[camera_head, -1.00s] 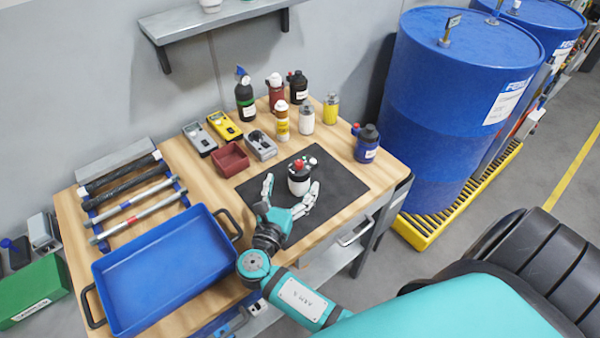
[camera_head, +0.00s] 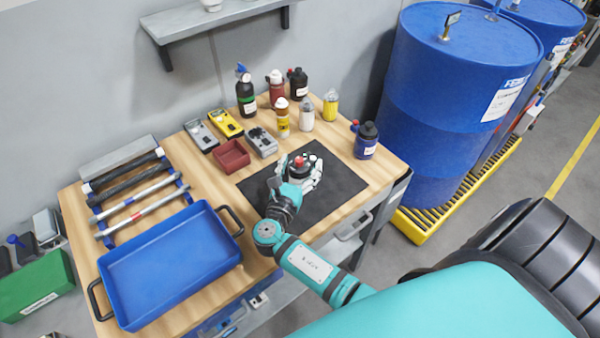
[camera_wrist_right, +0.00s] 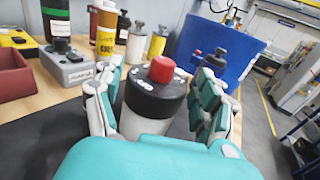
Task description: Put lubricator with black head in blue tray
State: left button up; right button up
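The lubricator with a black head, red cap and white body (camera_head: 300,164) stands upright on the dark mat (camera_head: 340,187). It also shows in the right wrist view (camera_wrist_right: 155,100). My right gripper (camera_head: 296,171) is around it, with fingers on both sides. In the right wrist view the fingers of my right gripper (camera_wrist_right: 160,78) stand apart, with narrow gaps beside the lubricator, so it looks open. The lubricator's lower part is hidden by the gripper. The blue tray (camera_head: 170,265) is empty at the table's front left. My left gripper is not in view.
Several bottles, including a dark blue one (camera_head: 366,141), stand at the back and right of the table. A small red bin (camera_head: 232,156) and meters lie behind the mat. A rack of rods (camera_head: 132,205) is behind the tray. Blue drums (camera_head: 445,110) stand right.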

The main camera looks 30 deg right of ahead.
jog(key=c, duration=1.2)
